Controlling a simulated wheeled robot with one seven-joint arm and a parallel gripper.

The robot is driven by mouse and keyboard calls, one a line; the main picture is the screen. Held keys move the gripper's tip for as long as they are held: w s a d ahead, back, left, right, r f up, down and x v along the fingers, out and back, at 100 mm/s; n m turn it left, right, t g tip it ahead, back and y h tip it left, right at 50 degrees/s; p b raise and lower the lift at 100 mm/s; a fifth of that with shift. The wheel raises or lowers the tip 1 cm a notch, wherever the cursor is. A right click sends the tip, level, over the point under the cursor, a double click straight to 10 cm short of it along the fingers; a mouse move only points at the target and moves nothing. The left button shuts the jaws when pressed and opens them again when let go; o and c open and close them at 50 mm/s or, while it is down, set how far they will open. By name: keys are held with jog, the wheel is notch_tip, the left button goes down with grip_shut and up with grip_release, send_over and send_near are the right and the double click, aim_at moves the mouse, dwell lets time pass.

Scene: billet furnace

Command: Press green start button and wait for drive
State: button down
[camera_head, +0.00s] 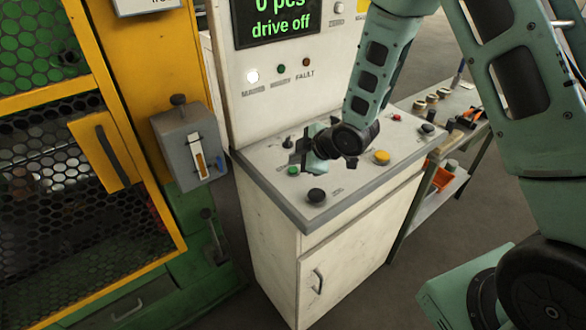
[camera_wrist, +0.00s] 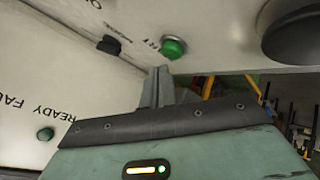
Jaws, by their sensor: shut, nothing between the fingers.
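The green button (camera_head: 293,171) sits near the front left of the sloped top of the white control desk (camera_head: 262,215). In the wrist view the green button (camera_wrist: 173,48) shows just beyond my fingertips. My gripper (camera_head: 302,150) is over the desk top, close to the button, with its jaws shut and empty. The shut fingers (camera_wrist: 158,78) point toward the button in the wrist view; I cannot tell whether they touch it. The screen (camera_head: 278,18) reads "0 pcs" and "drive off".
Black knobs (camera_head: 316,195), a yellow button (camera_head: 382,157) and a red one (camera_head: 396,118) share the desk top. Below the screen a white lamp (camera_head: 252,76) is lit. A green-yellow meshed machine (camera_head: 130,200) stands left. A side table (camera_head: 465,110) with parts stands right.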

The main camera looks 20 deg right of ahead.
aim_at(297, 170)
jog(key=shift+f, duration=0.1)
jog(key=shift+f+b, duration=0.35)
jog(key=shift+b, duration=0.15)
jog(key=shift+f+b, duration=0.4)
jog(key=shift+b, duration=0.05)
dwell(0.5)
dwell(0.4)
jog(key=shift+r+p, duration=0.55)
jog(key=shift+r, duration=0.3)
jog(key=shift+r, duration=0.1)
jog(key=shift+r+p, duration=1.75)
jog(key=shift+r, duration=0.65)
